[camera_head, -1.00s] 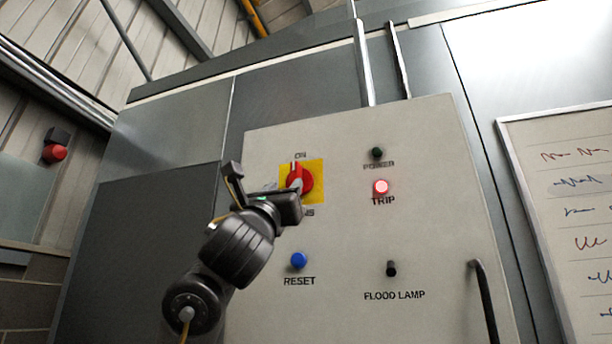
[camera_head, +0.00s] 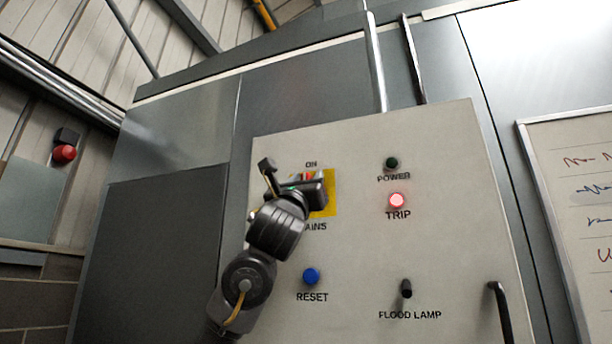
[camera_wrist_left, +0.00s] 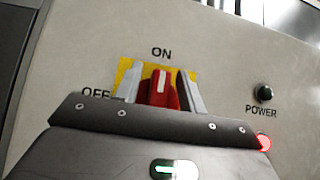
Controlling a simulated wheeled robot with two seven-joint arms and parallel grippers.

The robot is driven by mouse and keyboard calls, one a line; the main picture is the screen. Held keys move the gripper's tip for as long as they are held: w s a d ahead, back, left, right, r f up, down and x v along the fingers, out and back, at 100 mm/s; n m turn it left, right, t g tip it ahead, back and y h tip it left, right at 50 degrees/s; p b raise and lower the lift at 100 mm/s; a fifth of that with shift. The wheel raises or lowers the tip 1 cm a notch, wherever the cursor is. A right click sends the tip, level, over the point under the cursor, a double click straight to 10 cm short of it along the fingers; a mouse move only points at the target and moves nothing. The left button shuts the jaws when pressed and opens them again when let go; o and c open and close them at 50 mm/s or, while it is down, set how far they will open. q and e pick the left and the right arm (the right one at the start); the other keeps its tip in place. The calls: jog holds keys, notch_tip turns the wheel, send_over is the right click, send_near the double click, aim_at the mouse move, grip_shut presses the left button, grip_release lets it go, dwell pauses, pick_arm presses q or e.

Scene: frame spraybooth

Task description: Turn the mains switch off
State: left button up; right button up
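The mains switch is a red knob with a white-marked handle on a yellow plate (camera_head: 331,193). In the left wrist view the red handle (camera_wrist_left: 160,96) points up at ON, with OFF printed to its left. My left gripper (camera_head: 310,184) is in front of the switch and hides most of it in the head view. In the left wrist view its two fingers (camera_wrist_left: 161,88) stand apart, one on each side of the handle. I cannot tell whether either finger touches it. My right gripper is not in view.
The grey panel also carries a dark power lamp (camera_head: 391,163), a lit red trip lamp (camera_head: 397,201), a blue reset button (camera_head: 311,276) and a black flood lamp switch (camera_head: 406,289). A black handle (camera_head: 501,312) sits at lower right. A whiteboard (camera_head: 590,215) hangs at right.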

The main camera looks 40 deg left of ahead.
pick_arm(q)
grip_shut()
jog(key=shift+s+a+f+n+g+y+b, duration=0.15)
jog(key=shift+n+g+y+b, duration=0.15)
jog(key=shift+n+y+b, duration=0.45)
jog(key=n+g+y+b, duration=0.2)
jog(key=n, duration=0.2)
jog(key=n+g+y+b, duration=0.2)
jog(key=n+y+b, duration=0.1)
jog(key=n, duration=0.1)
jog(key=n+g+y+b, duration=0.2)
jog(key=n+g+y, duration=0.1)
jog(key=n, duration=0.1)
jog(key=shift+s+a+f+b, duration=0.1)
jog(key=shift+a+f+b, duration=0.15)
jog(key=shift+a+b, duration=0.1)
jog(key=shift+s+a+f+n+g+h+p, duration=0.1)
jog(key=shift+a+f+n+g+h+p, duration=0.2)
jog(key=shift+n+g, duration=1.7)
jog(key=shift+f+n+g+h+p, duration=0.1)
jog(key=shift+n+g+h+p, duration=0.35)
jog(key=shift+n+g, duration=1.5)
jog(key=shift+s+a+f+n+g+h+p, duration=0.25)
jog(key=shift+n+g, duration=0.9)
jog(key=shift+n, duration=1.65)
jog(key=shift+w, duration=0.2)
